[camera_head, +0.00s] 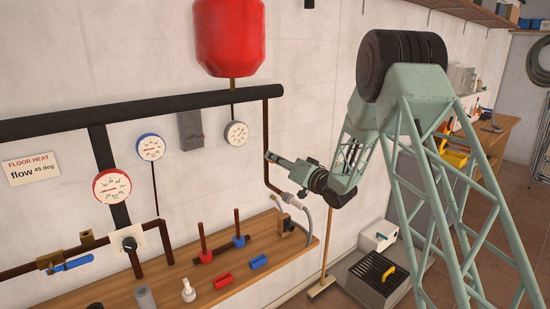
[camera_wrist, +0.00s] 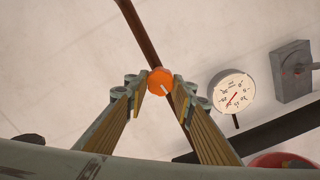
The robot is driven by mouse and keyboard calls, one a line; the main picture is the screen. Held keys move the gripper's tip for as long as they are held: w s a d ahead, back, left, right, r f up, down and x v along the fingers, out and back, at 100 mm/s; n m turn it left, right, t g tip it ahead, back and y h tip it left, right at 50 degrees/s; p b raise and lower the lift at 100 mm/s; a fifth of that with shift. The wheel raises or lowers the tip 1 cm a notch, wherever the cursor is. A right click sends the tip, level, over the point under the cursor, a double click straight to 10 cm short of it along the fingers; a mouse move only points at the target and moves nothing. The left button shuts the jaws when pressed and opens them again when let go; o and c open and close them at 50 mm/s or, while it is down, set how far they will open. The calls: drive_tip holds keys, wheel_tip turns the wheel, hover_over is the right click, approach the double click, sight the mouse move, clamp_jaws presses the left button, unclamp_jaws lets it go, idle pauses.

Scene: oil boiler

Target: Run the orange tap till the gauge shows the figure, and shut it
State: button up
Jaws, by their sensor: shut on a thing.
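The orange tap (camera_wrist: 160,82) shows in the wrist view as a round knob with a pale mark on its face, in front of a brown vertical pipe. My gripper (camera_wrist: 160,88) has its two fingers on either side of the knob, shut on it. In the head view my gripper (camera_head: 270,157) reaches the brown pipe (camera_head: 266,130) and hides the tap. A white round gauge (camera_head: 236,134) hangs left of the pipe. In the wrist view the gauge (camera_wrist: 232,92) shows a red needle; its figures are too small to read surely.
A sign (camera_head: 31,168) reads "FLOOR HEAT flow 45 deg". A red-rimmed gauge (camera_head: 112,185) and a blue-rimmed gauge (camera_head: 150,147) are on the wall. A red tank (camera_head: 230,38) hangs above. The wooden shelf (camera_head: 190,286) below holds several small parts.

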drive_tip(key=shift+m+p, duration=0.35)
drive_tip(key=shift+m, duration=0.75)
drive_tip(key=o, duration=0.9)
drive_tip(key=shift+d, duration=0.1)
drive_tip(key=shift+v, duration=5.9)
